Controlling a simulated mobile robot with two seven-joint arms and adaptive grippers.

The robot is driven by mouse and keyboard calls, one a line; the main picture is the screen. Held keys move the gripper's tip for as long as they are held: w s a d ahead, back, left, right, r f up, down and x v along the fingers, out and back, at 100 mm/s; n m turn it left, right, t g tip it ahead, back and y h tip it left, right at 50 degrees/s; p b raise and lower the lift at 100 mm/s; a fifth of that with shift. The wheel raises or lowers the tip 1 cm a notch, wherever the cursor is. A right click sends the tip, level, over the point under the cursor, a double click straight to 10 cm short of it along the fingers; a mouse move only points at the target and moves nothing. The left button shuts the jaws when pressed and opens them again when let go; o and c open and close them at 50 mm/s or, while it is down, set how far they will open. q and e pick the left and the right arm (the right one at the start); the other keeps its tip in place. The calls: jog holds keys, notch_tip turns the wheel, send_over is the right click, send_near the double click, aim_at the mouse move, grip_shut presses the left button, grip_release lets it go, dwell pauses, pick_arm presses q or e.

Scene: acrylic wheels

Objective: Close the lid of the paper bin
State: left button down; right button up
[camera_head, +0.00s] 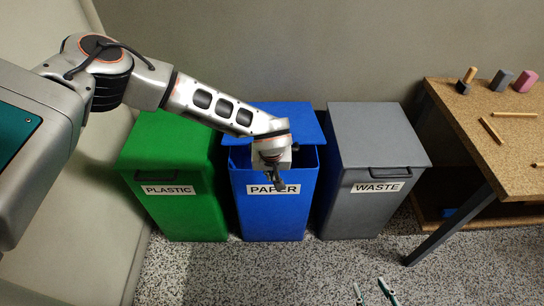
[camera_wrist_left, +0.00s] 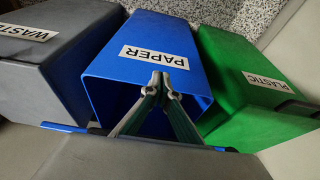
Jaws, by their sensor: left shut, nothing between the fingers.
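The blue paper bin (camera_head: 265,215) stands in the middle, with a white PAPER label on its front. Its blue lid (camera_head: 295,115) is raised at the back, and a dark opening shows below its front edge. My left gripper (camera_head: 278,186) is shut and empty, and overlaps the bin's front rim and label in the head view. In the left wrist view my left gripper (camera_wrist_left: 160,84) shows its fingertips together in front of the mouth of the paper bin (camera_wrist_left: 135,35). My right gripper (camera_head: 373,291) shows only its two separated fingertips at the bottom edge.
The green plastic bin (camera_head: 190,215) stands close on the left and the grey waste bin (camera_head: 350,215) on the right, both with lids down. A cork-topped table (camera_head: 475,130) with small blocks and sticks is at the far right. Speckled floor (camera_head: 330,265) is clear in front.

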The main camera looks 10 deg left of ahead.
pick_arm(q)
notch_tip(320, 180, down, 4)
jog(key=shift+s+r+b, duration=0.15)
jog(key=shift+r+b, duration=0.05)
jog(key=shift+b, duration=0.1)
dwell(1.1)
